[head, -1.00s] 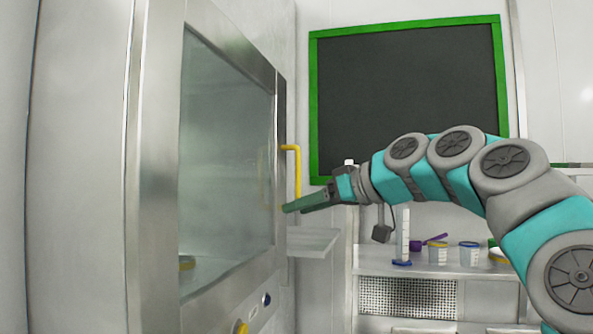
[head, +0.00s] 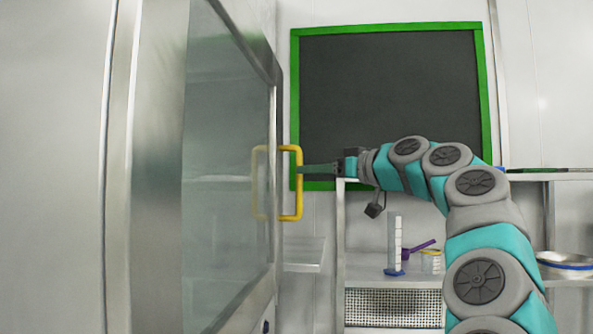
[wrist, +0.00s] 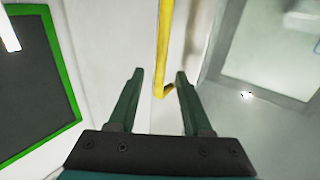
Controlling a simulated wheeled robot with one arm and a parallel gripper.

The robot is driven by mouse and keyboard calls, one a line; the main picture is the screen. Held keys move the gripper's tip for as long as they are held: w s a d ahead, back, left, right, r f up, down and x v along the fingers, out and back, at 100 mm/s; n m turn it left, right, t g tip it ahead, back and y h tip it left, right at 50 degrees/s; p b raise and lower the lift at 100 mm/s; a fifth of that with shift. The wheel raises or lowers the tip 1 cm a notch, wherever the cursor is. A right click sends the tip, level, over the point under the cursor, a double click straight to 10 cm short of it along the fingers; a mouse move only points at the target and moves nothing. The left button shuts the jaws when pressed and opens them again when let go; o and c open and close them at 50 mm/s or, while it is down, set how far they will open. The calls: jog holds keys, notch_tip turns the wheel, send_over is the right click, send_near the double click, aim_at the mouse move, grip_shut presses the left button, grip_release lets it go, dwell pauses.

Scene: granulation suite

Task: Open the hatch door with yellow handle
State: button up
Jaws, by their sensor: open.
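The hatch door (head: 228,190) is a glass pane in a steel frame at the left of the head view, and it looks shut. Its yellow handle (head: 299,200) is an upright bar at the door's far edge, with a reflection in the glass. In the wrist view the handle (wrist: 163,50) runs down between my fingers, near the tips. My gripper (wrist: 158,75) is open, with one green finger on each side of the bar. In the head view my gripper (head: 305,169) reaches the handle from the right. I cannot tell whether a finger touches it.
A green-framed dark board (head: 390,95) is on the back wall. Below it a steel shelf (head: 370,270) holds a white cylinder (head: 395,245), a purple scoop (head: 420,249) and a cup. A small ledge (head: 303,254) sits below the handle.

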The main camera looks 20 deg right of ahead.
jog(key=shift+p+x, duration=0.4)
jog(key=shift+x, duration=2)
jog(key=shift+c, duration=0.4)
grip_shut()
